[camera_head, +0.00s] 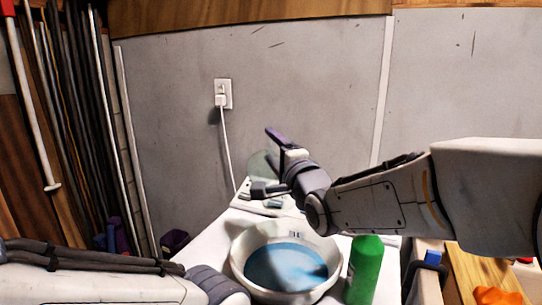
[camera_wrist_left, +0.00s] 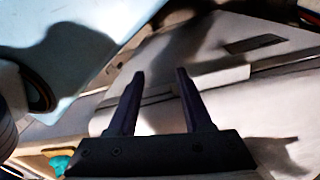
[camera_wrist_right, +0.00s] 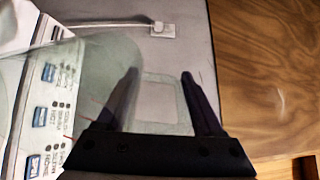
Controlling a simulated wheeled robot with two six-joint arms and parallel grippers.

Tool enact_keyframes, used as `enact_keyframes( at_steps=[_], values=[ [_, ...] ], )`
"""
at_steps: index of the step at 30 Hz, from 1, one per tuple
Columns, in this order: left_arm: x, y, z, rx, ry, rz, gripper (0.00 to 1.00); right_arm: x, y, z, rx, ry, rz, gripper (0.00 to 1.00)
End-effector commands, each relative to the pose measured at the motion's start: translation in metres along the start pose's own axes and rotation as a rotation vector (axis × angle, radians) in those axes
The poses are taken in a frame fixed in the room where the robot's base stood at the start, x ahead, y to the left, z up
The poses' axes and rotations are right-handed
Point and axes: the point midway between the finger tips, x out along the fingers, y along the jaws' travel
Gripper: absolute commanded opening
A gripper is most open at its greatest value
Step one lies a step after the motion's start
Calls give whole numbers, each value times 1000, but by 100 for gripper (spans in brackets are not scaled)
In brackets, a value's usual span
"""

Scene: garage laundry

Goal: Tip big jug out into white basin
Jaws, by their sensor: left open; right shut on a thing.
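The big jug (camera_head: 258,166) is clear, faintly green, and mostly hidden behind my right gripper (camera_head: 262,162) in the head view. The right gripper is shut on it; its see-through wall (camera_wrist_right: 108,68) spans the fingers (camera_wrist_right: 160,85) in the right wrist view. The jug is behind and above the basin, and its tilt is hard to tell. The white basin (camera_head: 241,259) sits on a white top in front of the gripper, with blue inside it. My left gripper (camera_wrist_left: 159,75) is open and empty in the left wrist view; its fingers are out of the head view.
A green bottle (camera_head: 364,268) stands right against the basin's right side. A panel with blue buttons (camera_wrist_right: 45,115) lies beside the jug. An outlet (camera_head: 222,95) with a plugged-in white cord is on the grey wall. A wooden board with orange things (camera_head: 495,296) is at lower right.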

Motion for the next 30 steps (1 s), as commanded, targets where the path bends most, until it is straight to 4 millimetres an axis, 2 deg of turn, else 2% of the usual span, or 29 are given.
enact_keyframes(
  at_steps=[21,30],
  values=[
    [43,-3,2,0,0,0,50,-14,-4,0,0,3,-107,0],
    [54,-4,3,0,0,0,50,-18,-7,0,0,4,-141,0]
  ],
)
